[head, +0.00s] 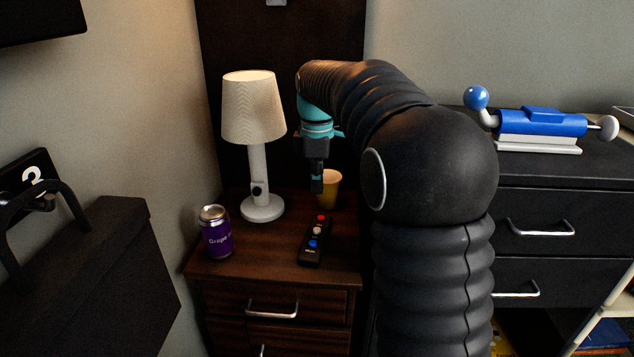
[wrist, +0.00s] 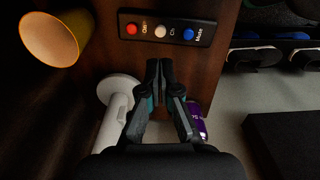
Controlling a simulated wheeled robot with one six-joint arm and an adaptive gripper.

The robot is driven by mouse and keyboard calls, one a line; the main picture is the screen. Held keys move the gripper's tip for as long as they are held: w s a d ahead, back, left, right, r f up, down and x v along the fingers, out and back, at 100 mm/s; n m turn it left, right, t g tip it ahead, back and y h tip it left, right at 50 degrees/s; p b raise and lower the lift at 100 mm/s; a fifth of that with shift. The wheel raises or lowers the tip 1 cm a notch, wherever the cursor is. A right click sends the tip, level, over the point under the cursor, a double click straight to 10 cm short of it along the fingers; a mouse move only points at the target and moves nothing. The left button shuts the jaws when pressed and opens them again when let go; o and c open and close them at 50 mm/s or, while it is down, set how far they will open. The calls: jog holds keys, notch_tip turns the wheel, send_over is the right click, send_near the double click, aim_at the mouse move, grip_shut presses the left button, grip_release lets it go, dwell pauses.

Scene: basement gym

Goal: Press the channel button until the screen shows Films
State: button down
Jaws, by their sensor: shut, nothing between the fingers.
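A black remote (head: 310,254) lies on the dark wooden nightstand (head: 277,275), and it also shows in the wrist view (wrist: 181,33). It carries a red On/Off button (wrist: 131,29), a white button labelled Ch (wrist: 160,31) and a blue Mute button (wrist: 188,33). My gripper (head: 317,188) is shut and empty, pointing down above the nightstand, behind the remote in the head view. In the wrist view its fingertips (wrist: 160,64) appear just below the remote, apart from it. A dark panel (head: 38,16) at the top left may be the screen; no picture on it is visible.
A yellow cup (head: 329,190) stands close behind my gripper. A white lamp (head: 258,166) stands to its left, and a purple Grape can (head: 215,238) at the nightstand's left edge. A black dresser (head: 540,203) with a blue device (head: 541,123) is at the right.

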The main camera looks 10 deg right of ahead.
aim_at(317, 229)
notch_tip(317, 229, down, 10)
jog(key=shift+f+b, duration=0.25)
jog(key=shift+b, duration=0.2)
jog(key=shift+s+f, duration=0.15)
jog(key=shift+f, duration=0.95)
jog(key=shift+r, duration=0.5)
notch_tip(317, 229, up, 14)
jog(key=p, duration=0.3)
